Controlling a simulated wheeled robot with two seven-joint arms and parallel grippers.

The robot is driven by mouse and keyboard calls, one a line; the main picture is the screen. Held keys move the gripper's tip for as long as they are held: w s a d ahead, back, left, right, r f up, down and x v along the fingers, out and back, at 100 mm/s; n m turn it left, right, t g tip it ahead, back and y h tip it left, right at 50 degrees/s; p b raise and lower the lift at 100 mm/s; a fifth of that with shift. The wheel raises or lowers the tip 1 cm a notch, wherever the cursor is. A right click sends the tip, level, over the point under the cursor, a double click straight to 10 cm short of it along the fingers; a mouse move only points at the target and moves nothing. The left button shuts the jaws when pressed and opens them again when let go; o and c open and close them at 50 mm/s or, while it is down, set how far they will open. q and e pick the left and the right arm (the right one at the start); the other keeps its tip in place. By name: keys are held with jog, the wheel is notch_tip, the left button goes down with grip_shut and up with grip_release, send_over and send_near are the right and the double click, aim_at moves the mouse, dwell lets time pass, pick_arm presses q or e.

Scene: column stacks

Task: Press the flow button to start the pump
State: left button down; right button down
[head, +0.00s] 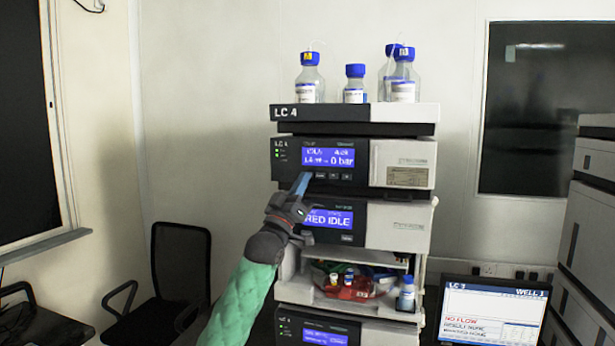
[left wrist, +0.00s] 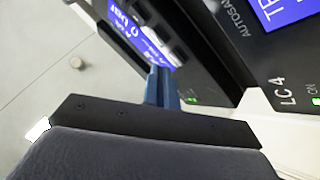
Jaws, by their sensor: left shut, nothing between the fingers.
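The pump module (head: 355,163) is the upper unit with a blue display (head: 328,157) that reads 0 bar. A row of small buttons (head: 334,177) sits under the display; their labels are too small to read. My left gripper (head: 303,178) is shut and empty, its blue fingertips at the lower left of the display, close to the leftmost button. In the left wrist view the fingers (left wrist: 160,88) reach up to the button row beside the tilted display (left wrist: 140,35). I cannot tell whether the tips touch a button. My right gripper is not in view.
Bottles with blue caps (head: 355,85) stand on top of the stack. Below the pump, another module (head: 328,220) reads RED IDLE, above an open shelf with vials (head: 350,285). A black chair (head: 180,260) stands left.

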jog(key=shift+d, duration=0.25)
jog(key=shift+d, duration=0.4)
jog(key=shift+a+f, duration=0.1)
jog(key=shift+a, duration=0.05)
